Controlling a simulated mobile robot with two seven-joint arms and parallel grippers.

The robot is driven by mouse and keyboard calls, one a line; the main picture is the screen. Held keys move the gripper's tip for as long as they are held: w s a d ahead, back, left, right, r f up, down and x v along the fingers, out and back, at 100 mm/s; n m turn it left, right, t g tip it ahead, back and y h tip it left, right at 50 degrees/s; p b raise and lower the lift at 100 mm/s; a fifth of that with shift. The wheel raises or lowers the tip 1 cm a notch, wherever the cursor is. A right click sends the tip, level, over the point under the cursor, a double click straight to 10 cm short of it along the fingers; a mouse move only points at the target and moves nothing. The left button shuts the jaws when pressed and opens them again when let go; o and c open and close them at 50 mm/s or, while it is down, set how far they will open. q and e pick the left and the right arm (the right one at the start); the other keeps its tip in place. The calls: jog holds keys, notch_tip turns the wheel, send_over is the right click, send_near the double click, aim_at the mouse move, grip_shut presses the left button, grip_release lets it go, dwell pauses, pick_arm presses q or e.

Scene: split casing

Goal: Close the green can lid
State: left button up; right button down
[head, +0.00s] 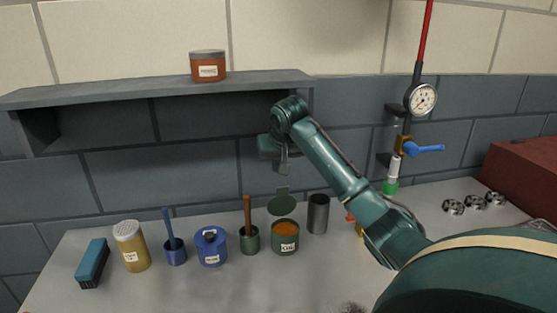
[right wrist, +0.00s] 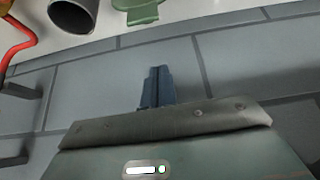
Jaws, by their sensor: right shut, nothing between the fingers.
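The green can (head: 285,243) stands on the table, open at the top, with orange contents and a white label. Its green lid (head: 282,205) stands raised at the can's back rim, with a small tab at its top. The green lid also shows at the top edge of the right wrist view (right wrist: 140,10). My right gripper (head: 283,166) is above the lid in front of the wall, apart from it. Its fingers (right wrist: 157,87) are shut together and empty. My left gripper is not in view.
Beside the can stand a grey metal cylinder (head: 318,213) on the right and a green cup with a brown handle (head: 249,238) on the left. Further left are a blue can (head: 210,246) and a yellow shaker (head: 131,246). A shelf (head: 150,92) juts from the wall above. The table front is clear.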

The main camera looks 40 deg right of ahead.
aim_at(281, 199)
pick_arm(q)
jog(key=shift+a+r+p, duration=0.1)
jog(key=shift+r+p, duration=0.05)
jog(key=shift+p, duration=0.7)
pick_arm(e)
notch_tip(281, 199, down, 6)
jog(key=shift+s+a, duration=0.15)
jog(key=shift+s, duration=0.15)
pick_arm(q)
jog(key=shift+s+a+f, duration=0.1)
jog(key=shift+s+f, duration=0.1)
pick_arm(e)
jog(key=shift+f, duration=0.15)
jog(key=shift+f+b, duration=0.1)
jog(key=shift+b, duration=0.3)
jog(key=shift+s+a+r+t+h, duration=0.15)
jog(key=shift+s+r+t+h, duration=0.15)
jog(key=shift+t, duration=0.2)
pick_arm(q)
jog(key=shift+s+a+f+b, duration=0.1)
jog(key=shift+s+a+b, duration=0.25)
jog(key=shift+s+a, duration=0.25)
pick_arm(e)
jog(key=shift+f, duration=0.15)
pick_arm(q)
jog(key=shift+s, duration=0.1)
